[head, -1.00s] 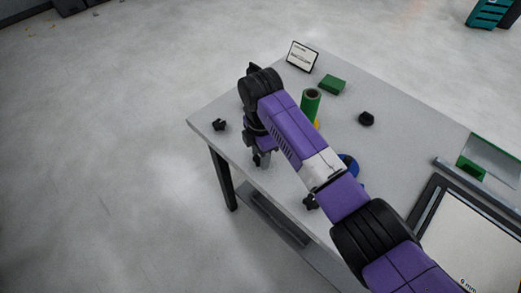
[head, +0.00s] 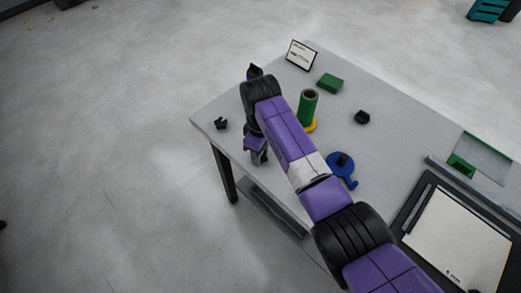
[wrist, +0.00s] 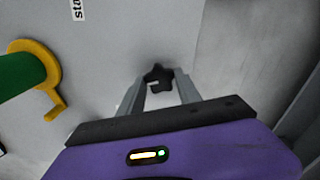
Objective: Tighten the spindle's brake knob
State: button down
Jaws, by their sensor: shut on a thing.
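A black star-shaped knob (wrist: 158,77) sits between the fingertips of my gripper (wrist: 160,92) in the wrist view. My gripper is shut on it. In the head view my gripper (head: 258,157) points down near the table's front left edge, and the knob there is hidden. A green roll (head: 308,108) stands upright on a yellow base (head: 311,126) to the right of my gripper. The yellow base (wrist: 50,70) has a short lever in the wrist view. A blue base (head: 342,172) with a dark knob on top stands partly behind my arm.
Another black star knob (head: 220,123) lies at the table's left corner. A green block (head: 330,82), a sign (head: 301,55) and a dark knob-like piece (head: 362,117) are on the grey table (head: 400,130). A framed pale board (head: 458,235) is at right.

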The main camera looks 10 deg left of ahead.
jog(key=shift+r+m+p, duration=0.1)
jog(key=shift+m+p, duration=0.3)
jog(key=shift+m, duration=1.3)
jog(key=c, duration=0.8)
grip_release()
jog(key=shift+c, duration=0.2)
notch_tip(320, 180, up, 8)
jog(key=shift+f+b, duration=0.15)
jog(key=shift+b, duration=0.45)
